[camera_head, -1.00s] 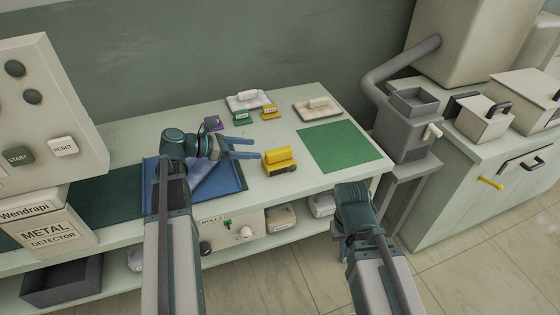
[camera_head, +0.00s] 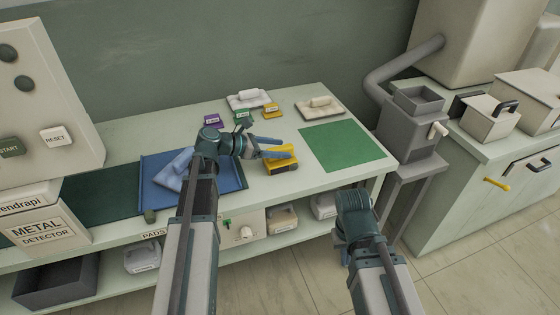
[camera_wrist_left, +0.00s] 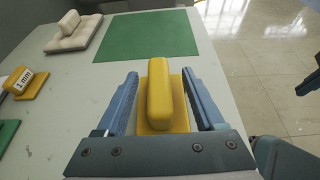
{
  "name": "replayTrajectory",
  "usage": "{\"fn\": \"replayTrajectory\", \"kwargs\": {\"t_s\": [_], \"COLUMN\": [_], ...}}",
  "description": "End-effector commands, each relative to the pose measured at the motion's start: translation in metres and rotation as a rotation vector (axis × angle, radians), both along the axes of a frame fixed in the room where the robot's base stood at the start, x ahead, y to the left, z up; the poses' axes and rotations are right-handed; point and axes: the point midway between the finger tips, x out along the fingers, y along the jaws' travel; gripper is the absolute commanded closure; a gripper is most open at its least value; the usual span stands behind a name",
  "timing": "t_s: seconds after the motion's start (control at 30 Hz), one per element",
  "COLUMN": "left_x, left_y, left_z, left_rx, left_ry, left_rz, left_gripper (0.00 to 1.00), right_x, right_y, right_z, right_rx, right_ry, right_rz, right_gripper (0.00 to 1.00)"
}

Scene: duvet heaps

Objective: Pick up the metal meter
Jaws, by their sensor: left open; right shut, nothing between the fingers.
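The metal meter appears to be the yellow block with a raised grip and dark front (camera_head: 284,167), on the pale bench left of the green mat. My left gripper (camera_head: 287,149) is open over it. In the left wrist view the yellow grip (camera_wrist_left: 159,98) lies between the two blue fingers of my left gripper (camera_wrist_left: 159,77), with a gap on each side. In the head view the fingers partly cover the meter. My right gripper (camera_head: 344,252) is shut and empty, low in front of the bench, mostly hidden by its arm.
A green mat (camera_head: 342,146) lies right of the meter. Small purple (camera_head: 212,120), green (camera_head: 242,117) and yellow (camera_head: 272,110) labelled blocks and two pale handled pads (camera_head: 248,98) stand behind. A blue tray (camera_head: 160,203) is at left. A grey machine (camera_head: 415,130) stands beyond the bench's right end.

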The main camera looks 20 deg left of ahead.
Motion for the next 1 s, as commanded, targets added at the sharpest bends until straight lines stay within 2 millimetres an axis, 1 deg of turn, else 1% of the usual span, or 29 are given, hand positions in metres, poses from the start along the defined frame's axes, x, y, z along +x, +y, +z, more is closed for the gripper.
{"fn": "replayTrajectory", "kwargs": {"t_s": [0.03,0.1,0.23,0.47,0.5,0.57,0.6,0.87,0.9,1.0], "left_x": [0.005,0.012,0.021,0.022,0.022,0.022,0.022,0.022,0.022,0.022], "left_y": [-0.005,-0.012,-0.025,-0.027,-0.027,-0.027,-0.027,-0.027,-0.027,-0.027], "left_z": [-0.007,-0.013,-0.018,-0.017,-0.017,-0.017,-0.017,-0.017,-0.017,-0.017], "left_rx": [0.000,0.001,0.000,0.000,0.000,0.000,0.000,0.000,0.000,0.000], "left_ry": [0.000,-0.001,0.000,0.000,0.000,0.000,0.000,0.000,0.000,0.000], "left_rz": [-0.002,-0.003,-0.001,0.001,0.001,0.001,0.000,0.001,0.001,0.001], "left_gripper": [0.30,0.30,0.30,0.30,0.34,0.44,0.52,0.98,1.00,1.00], "right_x": [0.000,0.000,0.000,0.000,0.000,0.000,0.000,0.000,0.000,0.000], "right_y": [0.000,0.000,0.000,0.000,0.000,0.000,0.000,0.000,0.000,0.000], "right_z": [-0.007,-0.013,-0.018,-0.017,-0.017,-0.017,-0.017,-0.017,-0.017,-0.017], "right_rx": [0.000,0.000,0.000,0.000,0.000,0.000,0.000,0.000,0.000,0.000], "right_ry": [0.000,0.000,0.000,0.000,0.000,0.000,0.000,0.000,0.000,0.000], "right_rz": [0.000,0.000,0.000,0.000,0.000,0.000,0.000,0.000,0.000,0.000], "right_gripper": [1.00,1.00,1.00,1.00,1.00,1.00,1.00,1.00,1.00,1.00]}}
